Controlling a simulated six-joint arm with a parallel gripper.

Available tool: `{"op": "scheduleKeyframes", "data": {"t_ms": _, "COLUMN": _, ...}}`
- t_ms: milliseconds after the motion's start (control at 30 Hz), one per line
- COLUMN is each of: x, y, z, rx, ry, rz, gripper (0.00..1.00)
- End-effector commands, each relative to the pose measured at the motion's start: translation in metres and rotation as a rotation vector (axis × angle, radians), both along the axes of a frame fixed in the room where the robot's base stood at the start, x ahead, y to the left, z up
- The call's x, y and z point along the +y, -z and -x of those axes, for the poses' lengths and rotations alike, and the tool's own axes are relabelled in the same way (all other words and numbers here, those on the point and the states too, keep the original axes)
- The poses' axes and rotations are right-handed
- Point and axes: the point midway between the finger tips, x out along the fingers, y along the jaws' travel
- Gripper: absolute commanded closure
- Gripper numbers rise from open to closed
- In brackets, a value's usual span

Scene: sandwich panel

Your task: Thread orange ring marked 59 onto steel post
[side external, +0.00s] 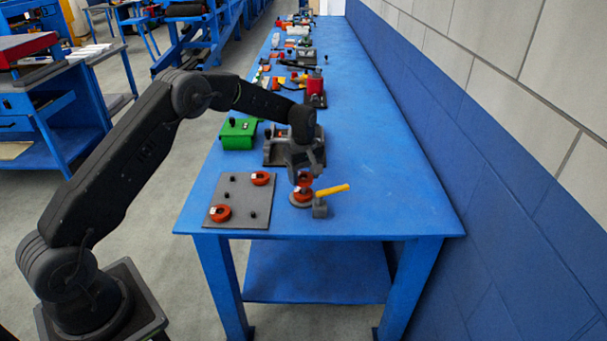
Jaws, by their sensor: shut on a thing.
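My gripper (303,181) points down and is shut on an orange-red ring (305,177). It holds the ring just above a round grey base (293,203) near the table's front. Another orange-red ring (302,195) appears to lie on that base. The steel post itself cannot be made out; the held ring and gripper cover the space above the base. Two more orange-red rings lie on a grey panel (240,193) to the left: one at its back right (261,178), one at its front left (220,213). Ring numbers are too small to read.
Short dark pegs (253,214) stand on the panel. A hammer with a yellow handle (332,190) is close right of the base. A green box (238,133) and a grey fixture (281,152) stand behind. The blue table (390,190) is clear to the right.

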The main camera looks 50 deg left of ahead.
Motion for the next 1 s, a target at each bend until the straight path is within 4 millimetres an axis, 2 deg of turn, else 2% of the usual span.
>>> {"op": "scheduleKeyframes", "data": {"t_ms": 600, "x": 0.000, "y": 0.017, "z": 0.000, "rx": 0.000, "ry": 0.000, "rz": 0.000, "gripper": 0.65}}
{"op": "scheduleKeyframes", "data": {"t_ms": 1000, "x": 0.000, "y": 0.018, "z": 0.000, "rx": 0.000, "ry": 0.000, "rz": 0.000, "gripper": 0.65}}
